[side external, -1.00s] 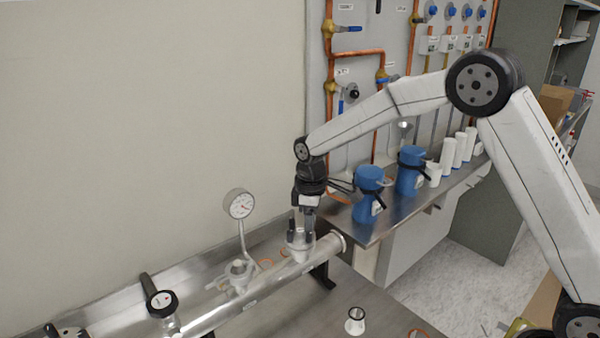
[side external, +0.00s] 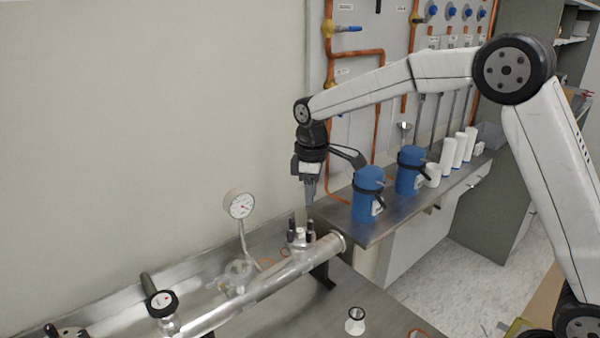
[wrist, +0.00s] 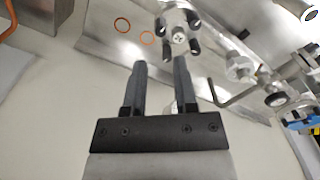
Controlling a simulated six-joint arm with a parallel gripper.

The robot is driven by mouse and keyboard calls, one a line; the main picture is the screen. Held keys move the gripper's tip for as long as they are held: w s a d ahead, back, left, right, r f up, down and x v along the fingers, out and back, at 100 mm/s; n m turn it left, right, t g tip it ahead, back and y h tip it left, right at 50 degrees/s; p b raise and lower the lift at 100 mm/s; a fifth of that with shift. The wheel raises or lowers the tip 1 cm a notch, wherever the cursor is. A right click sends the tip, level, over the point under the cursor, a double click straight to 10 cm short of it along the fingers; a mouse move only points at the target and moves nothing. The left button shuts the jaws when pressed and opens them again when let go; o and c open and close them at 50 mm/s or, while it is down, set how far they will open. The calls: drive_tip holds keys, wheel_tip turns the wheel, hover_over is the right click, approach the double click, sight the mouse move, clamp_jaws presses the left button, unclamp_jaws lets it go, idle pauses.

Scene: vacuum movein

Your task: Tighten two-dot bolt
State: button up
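The flange fitting (side external: 300,242) sits on the metal tube near its right end, with upright black bolts around a pale centre. The fitting (wrist: 178,30) is at the top of the wrist view, with several black bolts around it. Dot marks are too small to make out, so I cannot tell which is the two-dot bolt. My gripper (side external: 308,206) is above the fitting, apart from it, pointing down. In the wrist view my gripper (wrist: 160,64) has its two dark fingers apart with no bolt between them.
The metal tube (side external: 250,285) runs along the bench with a dial gauge (side external: 240,205) and a black-knobbed valve (side external: 161,300). Blue containers (side external: 368,195) stand on the shelf behind. A small white cup-like part (side external: 355,321) is at the front. A grey L-shaped key (wrist: 232,98) shows in the wrist view.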

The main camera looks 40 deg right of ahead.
sight(311, 220)
drive_tip(key=shift+r, duration=0.1)
drive_tip(key=shift+o, duration=1.4)
drive_tip(key=n, duration=0.6)
drive_tip(key=shift+r, duration=0.35)
drive_tip(key=shift+f, duration=0.1)
drive_tip(key=shift+f, duration=3.8)
clamp_jaws()
